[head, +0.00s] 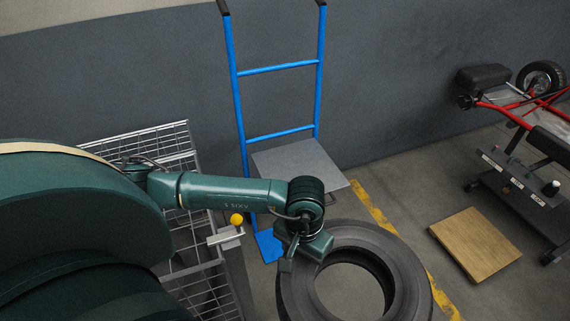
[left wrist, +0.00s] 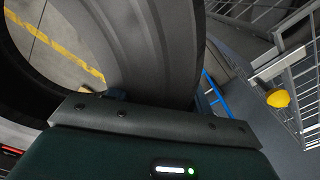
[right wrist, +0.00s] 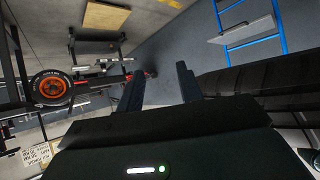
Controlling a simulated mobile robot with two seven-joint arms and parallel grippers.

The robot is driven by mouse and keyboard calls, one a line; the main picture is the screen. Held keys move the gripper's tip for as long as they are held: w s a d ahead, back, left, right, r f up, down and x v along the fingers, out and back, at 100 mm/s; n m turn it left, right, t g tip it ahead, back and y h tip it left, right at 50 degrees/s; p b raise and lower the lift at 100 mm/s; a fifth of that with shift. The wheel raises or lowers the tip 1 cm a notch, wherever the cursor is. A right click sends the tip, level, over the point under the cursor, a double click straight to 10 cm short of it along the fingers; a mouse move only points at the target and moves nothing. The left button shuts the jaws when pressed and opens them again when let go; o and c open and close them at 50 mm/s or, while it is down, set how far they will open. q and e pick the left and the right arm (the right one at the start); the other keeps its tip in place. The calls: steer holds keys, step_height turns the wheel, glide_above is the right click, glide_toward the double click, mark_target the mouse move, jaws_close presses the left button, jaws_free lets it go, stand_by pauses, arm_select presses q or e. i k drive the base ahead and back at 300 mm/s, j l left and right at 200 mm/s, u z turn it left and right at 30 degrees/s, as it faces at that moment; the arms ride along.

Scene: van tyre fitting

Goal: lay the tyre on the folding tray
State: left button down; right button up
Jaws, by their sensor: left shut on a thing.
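The large dark tyre (head: 405,262) is at the bottom centre of the head view, seen from above with its hole showing. My left gripper (head: 291,258) is shut on its left rim. In the left wrist view the tyre wall (left wrist: 150,45) rises right in front of the gripper, hiding the fingertips. The grey folding tray (head: 298,165) sticks out flat from the blue hand truck, behind the tyre, with nothing on it. It also shows in the right wrist view (right wrist: 243,30). My right gripper (right wrist: 158,85) is open and empty, with the tyre tread (right wrist: 265,85) to its right.
The blue hand truck (head: 236,70) stands against the grey wall. A wire cage (head: 205,285) with a yellow knob (head: 237,219) is left of the tyre. A wooden board (head: 475,243) lies on the floor at right, near a red-armed machine (head: 510,190). A yellow line (head: 370,200) crosses the floor.

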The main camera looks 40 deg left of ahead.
mark_target(298, 169)
steer(key=i+l+u, duration=0.9)
steer(key=l, duration=0.2)
steer(key=i, duration=0.35)
